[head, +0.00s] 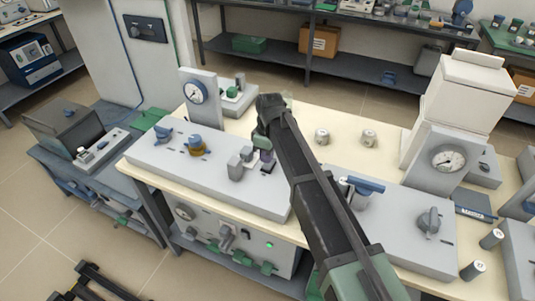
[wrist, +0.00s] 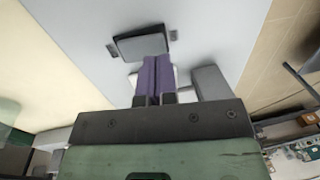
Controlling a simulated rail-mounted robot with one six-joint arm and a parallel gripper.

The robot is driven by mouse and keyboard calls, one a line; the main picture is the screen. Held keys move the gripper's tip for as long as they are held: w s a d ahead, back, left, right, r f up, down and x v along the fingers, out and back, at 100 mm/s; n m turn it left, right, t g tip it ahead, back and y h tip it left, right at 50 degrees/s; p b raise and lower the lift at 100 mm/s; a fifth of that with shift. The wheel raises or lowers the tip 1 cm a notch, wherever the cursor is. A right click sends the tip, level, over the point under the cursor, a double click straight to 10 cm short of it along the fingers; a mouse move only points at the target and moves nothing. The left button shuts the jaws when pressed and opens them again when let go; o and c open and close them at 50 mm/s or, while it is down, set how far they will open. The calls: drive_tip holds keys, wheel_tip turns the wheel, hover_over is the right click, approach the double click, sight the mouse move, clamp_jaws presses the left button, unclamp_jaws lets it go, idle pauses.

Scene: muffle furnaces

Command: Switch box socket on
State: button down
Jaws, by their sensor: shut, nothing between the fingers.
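A dark rectangular rocker-like piece (wrist: 141,42) sits on the light grey panel (wrist: 75,30) just beyond my fingertips in the wrist view. In the head view a small dark piece (head: 269,167) shows on the grey panel (head: 155,158), by grey blocks (head: 238,168). I cannot tell which part is the box socket, or the switch's position. My gripper (wrist: 155,60) has purple fingers shut together with nothing between them. Their tips are close to the dark piece's near edge; contact is unclear. In the head view my gripper (head: 266,156) is over the panel's right part, partly hidden by my arm.
Blue and brass knobs (head: 197,146) stand on the panel's left part, with a dial gauge (head: 197,93) behind. A lower front panel (head: 225,238) has a lit green light. Another grey panel with a blue handle (head: 365,185) lies right of my arm. Two small jars (head: 368,138) stand behind.

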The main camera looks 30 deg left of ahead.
wheel_tip(320, 180, down, 2)
drive_tip(key=shift+s+f+b, duration=0.1)
drive_tip(key=shift+s+b, duration=0.05)
drive_tip(key=shift+b, duration=0.3)
drive_tip(key=shift+s+f+t, duration=0.1)
drive_tip(key=shift+s+t, duration=0.05)
drive_tip(key=shift+t, duration=0.15)
drive_tip(key=shift+w+a+r, duration=0.1)
drive_tip(key=shift+w+r, duration=0.25)
drive_tip(key=shift+w, duration=0.45)
drive_tip(key=shift+p, duration=0.3)
